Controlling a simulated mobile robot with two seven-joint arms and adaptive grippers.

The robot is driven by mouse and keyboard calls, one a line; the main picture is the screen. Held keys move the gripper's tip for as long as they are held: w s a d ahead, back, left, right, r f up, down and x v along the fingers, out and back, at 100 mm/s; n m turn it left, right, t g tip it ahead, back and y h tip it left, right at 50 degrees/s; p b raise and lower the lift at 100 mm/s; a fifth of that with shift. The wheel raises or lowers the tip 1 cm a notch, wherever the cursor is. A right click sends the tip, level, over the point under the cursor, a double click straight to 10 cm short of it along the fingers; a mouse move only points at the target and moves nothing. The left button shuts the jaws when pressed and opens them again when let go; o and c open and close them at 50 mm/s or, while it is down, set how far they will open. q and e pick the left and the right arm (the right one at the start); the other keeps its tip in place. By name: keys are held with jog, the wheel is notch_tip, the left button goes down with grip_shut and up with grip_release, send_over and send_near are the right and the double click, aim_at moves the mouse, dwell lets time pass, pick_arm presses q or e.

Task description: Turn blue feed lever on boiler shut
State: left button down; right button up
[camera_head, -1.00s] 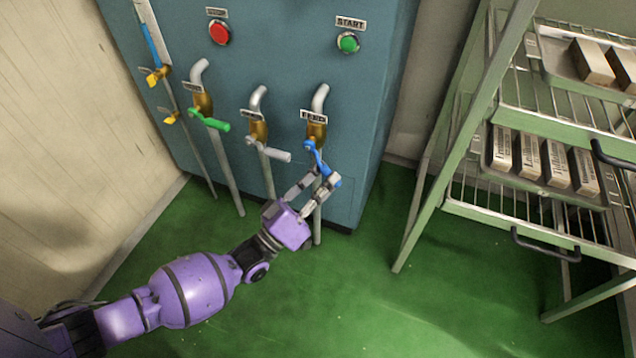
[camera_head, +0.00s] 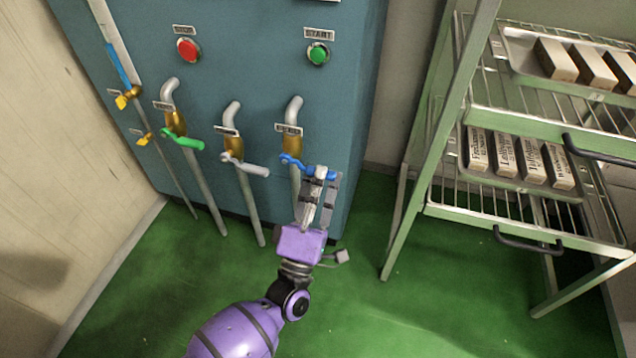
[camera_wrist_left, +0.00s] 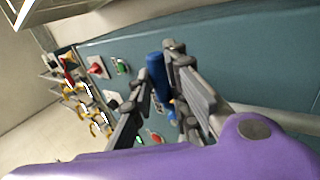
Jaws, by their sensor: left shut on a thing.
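The blue feed lever (camera_head: 305,166) sits on the brass valve (camera_head: 292,143) at the right of the row on the teal boiler (camera_head: 235,60). It points to the right, roughly across its pipe. My left gripper (camera_head: 321,174) is shut on the lever's outer end. In the left wrist view the blue lever (camera_wrist_left: 157,75) shows between the two fingers (camera_wrist_left: 160,85). My right gripper is not in view.
A grey lever (camera_head: 245,166) and a green lever (camera_head: 183,139) sit on the valves to the left. A red button (camera_head: 188,50) and a green START button (camera_head: 318,53) are above. A green rack (camera_head: 530,125) with boxed bars stands at right. Green floor is clear in front.

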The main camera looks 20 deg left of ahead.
pick_arm(q)
jog(key=shift+d+r+n, duration=0.1)
jog(key=shift+r+n, duration=0.1)
jog(key=shift+n, duration=0.3)
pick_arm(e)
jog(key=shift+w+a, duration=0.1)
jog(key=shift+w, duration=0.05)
pick_arm(q)
jog(key=shift+y, duration=0.4)
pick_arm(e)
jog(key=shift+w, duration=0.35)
pick_arm(q)
jog(key=c, duration=2)
grip_release()
jog(key=v, duration=1.2)
jog(key=shift+s, duration=0.1)
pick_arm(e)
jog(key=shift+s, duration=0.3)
